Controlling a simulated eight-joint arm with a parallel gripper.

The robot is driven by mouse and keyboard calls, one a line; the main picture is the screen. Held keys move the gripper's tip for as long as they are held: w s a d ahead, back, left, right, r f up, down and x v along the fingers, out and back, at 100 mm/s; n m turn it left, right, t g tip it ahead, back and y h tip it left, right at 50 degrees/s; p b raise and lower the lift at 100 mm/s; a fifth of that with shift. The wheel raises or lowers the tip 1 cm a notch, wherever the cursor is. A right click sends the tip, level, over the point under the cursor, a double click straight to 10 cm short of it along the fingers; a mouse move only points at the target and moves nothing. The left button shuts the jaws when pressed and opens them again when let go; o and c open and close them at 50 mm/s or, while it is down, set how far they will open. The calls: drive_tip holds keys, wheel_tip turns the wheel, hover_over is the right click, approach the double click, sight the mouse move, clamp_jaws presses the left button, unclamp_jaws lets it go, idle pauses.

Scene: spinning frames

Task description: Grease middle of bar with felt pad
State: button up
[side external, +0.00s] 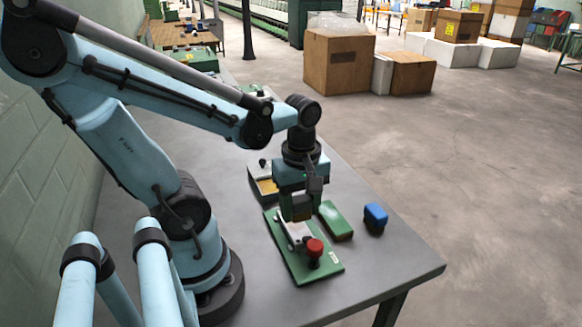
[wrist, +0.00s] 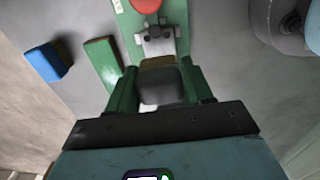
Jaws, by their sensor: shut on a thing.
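My gripper (side external: 299,207) is shut on the felt pad, a dark block with a brown lower edge (wrist: 157,63). In the wrist view the green fingers (wrist: 160,92) stand on either side of the pad. The pad is over the green base plate with the metal bar fixture; whether it touches the bar is hidden. The bar fixture (wrist: 158,42) shows as a pale metal piece just beyond the pad. The green base plate (side external: 318,273) carries a red knob (side external: 314,247) at its near end, and the knob also shows in the wrist view (wrist: 147,5).
A green block (side external: 335,221) lies right of the plate, and a blue block (side external: 375,217) farther right. An open tray with yellow contents (side external: 266,187) stands behind the plate. The grey table (side external: 390,265) is clear towards its right front corner.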

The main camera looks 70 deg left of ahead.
sight(300, 221)
wheel_tip(300, 221, down, 4)
drive_tip(key=shift+r, duration=0.2)
drive_tip(key=shift+w+a+f, duration=0.1)
drive_tip(key=shift+a+f, duration=0.1)
drive_tip(key=shift+a, duration=0.1)
drive_tip(key=shift+c, duration=0.2)
drive_tip(key=shift+a+f, duration=0.1)
drive_tip(key=shift+a, duration=3.3)
drive_tip(key=shift+d, duration=3.7)
wheel_tip(300, 221, up, 2)
drive_tip(key=shift+r, duration=3.2)
